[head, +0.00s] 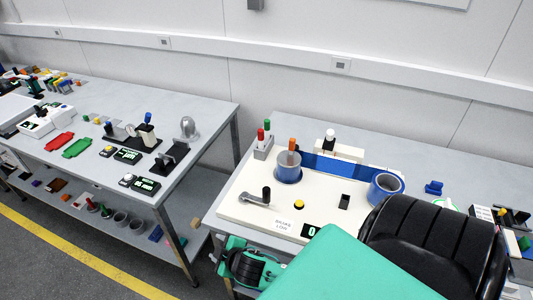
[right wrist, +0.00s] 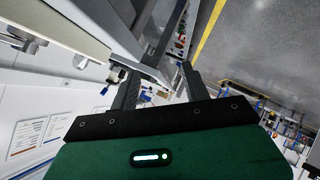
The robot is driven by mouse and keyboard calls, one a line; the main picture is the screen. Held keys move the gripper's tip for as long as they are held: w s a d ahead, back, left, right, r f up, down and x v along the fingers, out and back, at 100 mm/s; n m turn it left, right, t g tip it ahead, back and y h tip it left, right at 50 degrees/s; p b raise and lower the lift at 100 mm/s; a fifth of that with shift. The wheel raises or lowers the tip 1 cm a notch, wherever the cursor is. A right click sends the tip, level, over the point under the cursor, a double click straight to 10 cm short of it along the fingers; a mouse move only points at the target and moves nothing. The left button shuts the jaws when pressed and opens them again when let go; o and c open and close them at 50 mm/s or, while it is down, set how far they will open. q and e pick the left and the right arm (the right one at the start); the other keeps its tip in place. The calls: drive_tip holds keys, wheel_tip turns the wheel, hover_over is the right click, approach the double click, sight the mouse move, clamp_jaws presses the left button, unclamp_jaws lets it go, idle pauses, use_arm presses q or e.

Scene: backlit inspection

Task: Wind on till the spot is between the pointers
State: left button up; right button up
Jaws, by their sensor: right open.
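A cream winding board (head: 235,208) lies on the right-hand bench. It carries a blue reel on the left (head: 289,172), another blue reel on the right (head: 385,187), and a wide blue strip (head: 338,168) running between them behind. A grey crank with a black knob (head: 262,197) lies at the front left of the board. I cannot make out the spot or the pointers. My right gripper (right wrist: 160,72) is open and empty in the right wrist view. My left gripper is not in view.
A yellow button (head: 299,205), a black switch (head: 344,201), a label (head: 283,224) and a display (head: 311,231) are on the board. A rack with red and green pegs (head: 264,147) stands at its back left. My right arm covers the bench's front right. A gap separates the benches.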

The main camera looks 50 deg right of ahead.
drive_tip(key=w+a+r+n+t+y, duration=0.4)
drive_tip(key=r+n, duration=0.3)
drive_tip(key=r, duration=0.4)
drive_tip(key=w+a+r+n+t+y, duration=0.1)
drive_tip(key=w+a+r+n+y, duration=0.35)
drive_tip(key=r, duration=0.65)
drive_tip(key=n+g+h, duration=0.8)
drive_tip(key=n+g, duration=0.8)
drive_tip(key=n, duration=0.6)
hover_over(266, 188)
wheel_tip(266, 188, down, 6)
drive_tip(key=shift+s+a+f, duration=0.1)
drive_tip(key=shift+s+f, duration=0.05)
drive_tip(key=shift+f+m, duration=0.2)
drive_tip(key=shift+m, duration=0.05)
wheel_tip(266, 188, down, 8)
drive_tip(key=b, duration=0.4)
drive_tip(key=shift+c, duration=0.9)
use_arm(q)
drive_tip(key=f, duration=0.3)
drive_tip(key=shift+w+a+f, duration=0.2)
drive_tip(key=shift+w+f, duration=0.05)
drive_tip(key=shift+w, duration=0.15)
use_arm(e)
drive_tip(key=c, duration=0.7)
